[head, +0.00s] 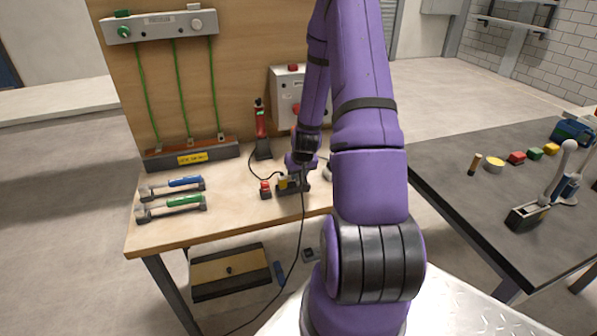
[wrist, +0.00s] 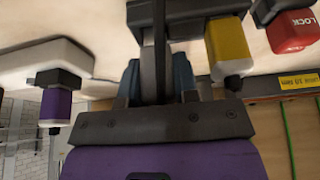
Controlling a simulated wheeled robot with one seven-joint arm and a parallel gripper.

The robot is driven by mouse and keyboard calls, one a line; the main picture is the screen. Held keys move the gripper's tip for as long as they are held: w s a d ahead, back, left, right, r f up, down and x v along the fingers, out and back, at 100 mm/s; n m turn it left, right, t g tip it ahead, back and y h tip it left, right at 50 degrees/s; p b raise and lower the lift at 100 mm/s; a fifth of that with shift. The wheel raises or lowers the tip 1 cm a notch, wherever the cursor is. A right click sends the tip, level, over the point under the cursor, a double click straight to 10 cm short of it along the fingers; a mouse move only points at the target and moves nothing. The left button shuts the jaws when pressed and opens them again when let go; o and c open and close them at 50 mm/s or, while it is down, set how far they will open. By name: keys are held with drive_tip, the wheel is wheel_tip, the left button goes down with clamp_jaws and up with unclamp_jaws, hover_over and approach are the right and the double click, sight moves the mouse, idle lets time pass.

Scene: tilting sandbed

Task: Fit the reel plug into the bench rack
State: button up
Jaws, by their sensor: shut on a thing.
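My gripper (head: 299,170) is low over the bench, beside the bench rack (head: 291,187), a small dark block near the bench's front right. In the wrist view my gripper (wrist: 157,88) is shut on a bluish body, which I take as the reel plug (wrist: 182,72). A black cable crosses in front of it. The dark rack (wrist: 185,10) shows just beyond the plug, with a yellow plug (wrist: 228,48) attached. I cannot tell whether the held plug touches or sits in the rack. The head view hides the held plug behind my gripper.
A red lock piece (head: 265,187) is left of the rack. A red-and-black tool (head: 261,125) stands behind it. Blue-handled (head: 186,182) and green-handled (head: 184,202) tools lie left. A dark cable (head: 302,225) hangs over the front edge. A dark table (head: 470,150) stands right.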

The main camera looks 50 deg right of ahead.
drive_tip(key=shift+f, duration=0.8)
idle(0.4)
drive_tip(key=o, duration=1.1)
drive_tip(key=shift+c, duration=0.2)
drive_tip(key=o, duration=0.4)
drive_tip(key=shift+a, duration=0.1)
drive_tip(key=shift+r, duration=4.05)
